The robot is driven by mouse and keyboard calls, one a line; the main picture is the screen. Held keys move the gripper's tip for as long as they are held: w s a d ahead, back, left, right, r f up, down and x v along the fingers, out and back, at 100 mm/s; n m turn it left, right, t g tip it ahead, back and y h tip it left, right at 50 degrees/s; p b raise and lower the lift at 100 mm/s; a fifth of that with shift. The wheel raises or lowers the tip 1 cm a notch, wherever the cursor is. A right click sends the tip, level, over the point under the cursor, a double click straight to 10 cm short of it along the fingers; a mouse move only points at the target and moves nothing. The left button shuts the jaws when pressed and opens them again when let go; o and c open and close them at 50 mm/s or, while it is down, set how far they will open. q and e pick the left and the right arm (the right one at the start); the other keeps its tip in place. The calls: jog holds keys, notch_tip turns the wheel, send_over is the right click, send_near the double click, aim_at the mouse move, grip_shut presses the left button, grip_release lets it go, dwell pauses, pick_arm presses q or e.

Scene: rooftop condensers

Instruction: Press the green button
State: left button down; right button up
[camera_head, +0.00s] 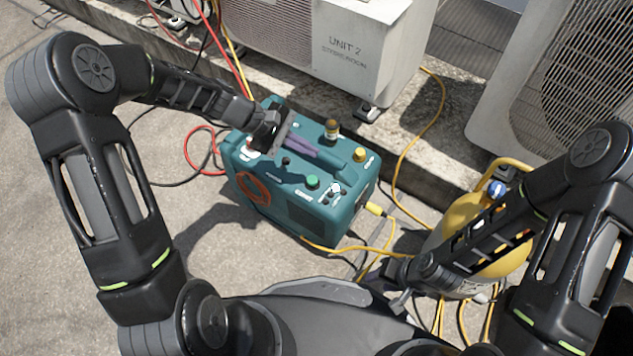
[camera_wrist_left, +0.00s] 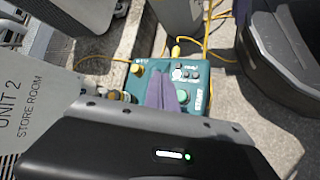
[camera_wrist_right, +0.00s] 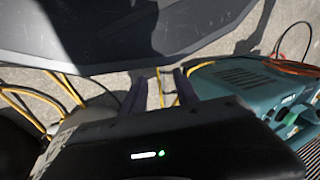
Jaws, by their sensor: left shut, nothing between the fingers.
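The green button (camera_head: 312,182) is a round cap on top of a teal machine (camera_head: 345,218) on the ground. My left gripper (camera_head: 318,153) reaches over the machine from the left. Its purple fingers are shut and empty, above the machine's handle and a little behind the green button in the head view.
The panel also has a yellow knob (camera_head: 360,154), an amber-topped fitting (camera_head: 331,128) and small dark controls. A yellow cylinder (camera_head: 455,228) stands right of the machine. Yellow cables and a red hose (camera_head: 200,150) lie around it. Condenser units stand behind on a concrete kerb.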

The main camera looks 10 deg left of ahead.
pick_arm(q)
jog(key=b, duration=0.6)
send_over(316, 179)
jog(key=a, duration=0.2)
jog(key=f, duration=0.7)
jog(key=shift+s+f, duration=0.1)
jog(key=shift+s, duration=0.15)
jog(key=shift+f+b, duration=0.55)
jog(key=shift+f, duration=0.3)
dwell(0.4)
jog(key=shift+f, duration=0.45)
jog(key=shift+f+b, duration=0.8)
jog(key=shift+b, duration=0.05)
dwell(0.7)
jog(key=shift+r, duration=0.1)
jog(key=shift+r+p, duration=1.05)
jog(key=shift+r, duration=0.1)
